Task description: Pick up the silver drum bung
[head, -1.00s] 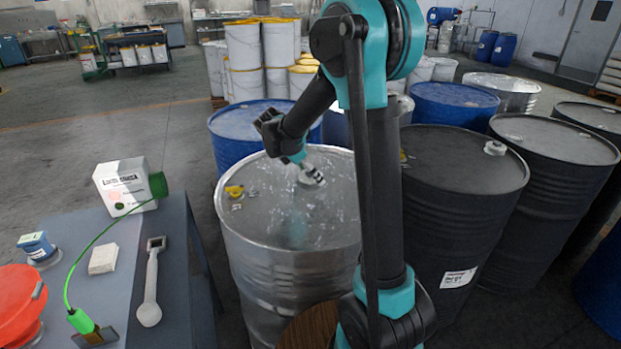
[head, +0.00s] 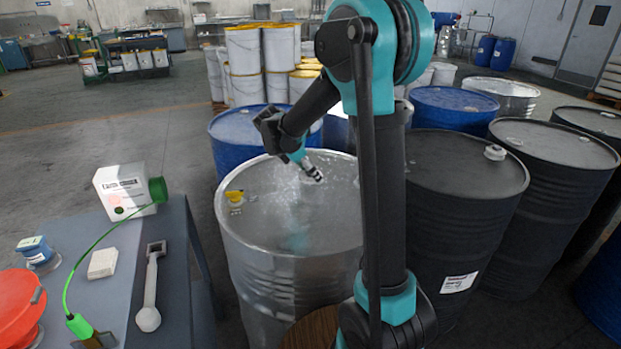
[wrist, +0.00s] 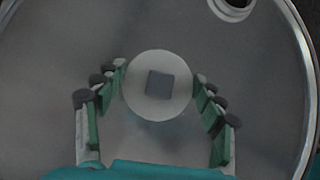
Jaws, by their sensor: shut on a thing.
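The silver drum bung (wrist: 182,97) is a pale grey disc with a square recess in its middle. In the wrist view it sits between the two rows of green-padded fingers. My gripper (wrist: 160,84) is shut on its edges. In the head view my gripper (head: 314,175) points down at the top of the open-floor silver drum (head: 285,265), towards its far right side. The bung is mostly hidden by the fingers there, and I cannot tell its gap above the lid.
A yellow fitting (head: 234,195) sits on the drum's left side. A ringed opening (wrist: 232,8) shows on the lid in the wrist view. A black drum (head: 465,190) stands close on the right, a blue drum (head: 228,140) behind. A grey table (head: 180,255) with several items is left.

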